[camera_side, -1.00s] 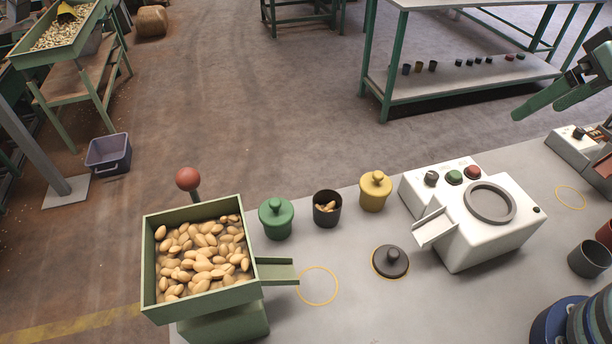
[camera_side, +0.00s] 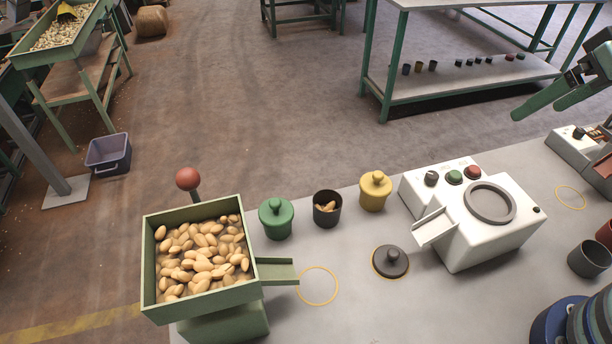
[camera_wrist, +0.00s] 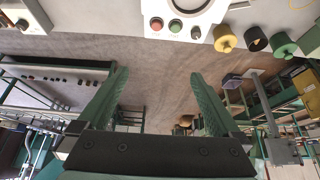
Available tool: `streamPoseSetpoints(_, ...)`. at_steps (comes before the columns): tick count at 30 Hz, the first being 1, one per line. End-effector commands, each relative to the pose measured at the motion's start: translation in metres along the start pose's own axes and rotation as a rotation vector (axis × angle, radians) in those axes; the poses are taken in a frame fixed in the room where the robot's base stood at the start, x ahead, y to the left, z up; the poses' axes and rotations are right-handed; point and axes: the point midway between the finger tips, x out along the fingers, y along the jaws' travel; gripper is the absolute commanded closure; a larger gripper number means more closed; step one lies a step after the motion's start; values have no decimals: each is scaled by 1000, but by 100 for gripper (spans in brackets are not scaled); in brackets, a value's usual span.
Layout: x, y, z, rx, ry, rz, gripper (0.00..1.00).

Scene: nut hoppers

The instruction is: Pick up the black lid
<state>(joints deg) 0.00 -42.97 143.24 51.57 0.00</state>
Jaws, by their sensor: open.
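My gripper (camera_side: 535,112) is at the upper right of the side view, above the table's back edge and well away from the lid. In the wrist view my gripper (camera_wrist: 160,95) shows two green fingers spread apart with nothing between them. The lid does not show in the wrist view. An uncovered dark cup (camera_side: 327,209) holding a few nuts stands between a green lidded jar (camera_side: 276,219) and a yellow lidded jar (camera_side: 375,191).
The white machine (camera_side: 474,214) with buttons and a chute stands right of the lid. A green hopper (camera_side: 152,240) full of nuts stands at the left. An empty yellow ring (camera_side: 318,286) lies left of the lid. A dark cup (camera_side: 589,260) is at the right.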

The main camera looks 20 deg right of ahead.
Motion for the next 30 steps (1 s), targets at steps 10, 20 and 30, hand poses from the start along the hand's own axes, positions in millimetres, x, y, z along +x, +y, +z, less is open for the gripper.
streamPoseSetpoints(10, 21, -43, 0, -261, -101, -68, 0)
streamPoseSetpoints(20, 72, -154, 34, -937, -307, -236, 0)
streamPoseSetpoints(30, 100, -212, 81, -1332, -409, -334, 0)
